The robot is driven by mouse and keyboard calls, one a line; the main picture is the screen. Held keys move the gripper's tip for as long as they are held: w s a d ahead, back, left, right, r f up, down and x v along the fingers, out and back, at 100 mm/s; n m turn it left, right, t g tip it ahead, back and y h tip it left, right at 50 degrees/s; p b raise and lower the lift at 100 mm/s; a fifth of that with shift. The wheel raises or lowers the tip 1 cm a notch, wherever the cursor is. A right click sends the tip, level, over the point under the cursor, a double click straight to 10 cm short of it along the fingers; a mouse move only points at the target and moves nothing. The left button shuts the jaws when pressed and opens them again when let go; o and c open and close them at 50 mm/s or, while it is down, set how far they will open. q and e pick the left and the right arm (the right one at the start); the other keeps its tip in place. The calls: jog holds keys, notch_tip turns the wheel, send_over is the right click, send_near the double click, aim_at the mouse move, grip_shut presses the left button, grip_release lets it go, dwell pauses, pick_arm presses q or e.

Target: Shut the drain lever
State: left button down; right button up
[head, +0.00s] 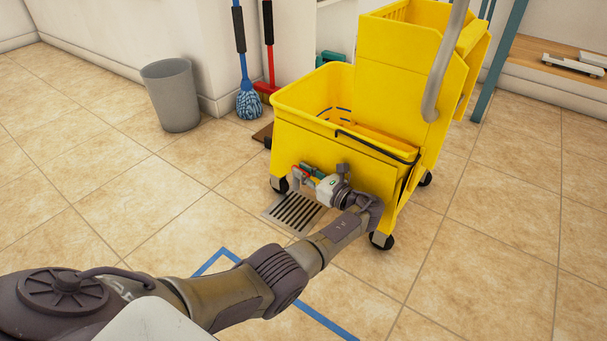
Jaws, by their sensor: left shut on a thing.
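The yellow mop bucket (287,146) stands on its casters on the tiled floor, with its wringer (398,52) on the right side. My left gripper (301,175) is at the low front wall of the bucket, near its left corner. It is shut on the small drain lever (306,168), of which only a bit of red and green shows. The fingers and wrist hide most of the lever, so its exact angle cannot be told. My right gripper is not in view.
A floor drain grate (295,212) lies under the bucket's front. Blue tape (325,322) marks the floor in front. A grey bin (171,95), a blue mop (248,104) and a red broom (267,88) stand by the wall. The floor at left is clear.

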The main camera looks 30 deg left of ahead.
pick_arm(q)
jog(key=c, duration=1.1)
grip_release()
jog(key=v, duration=1.2)
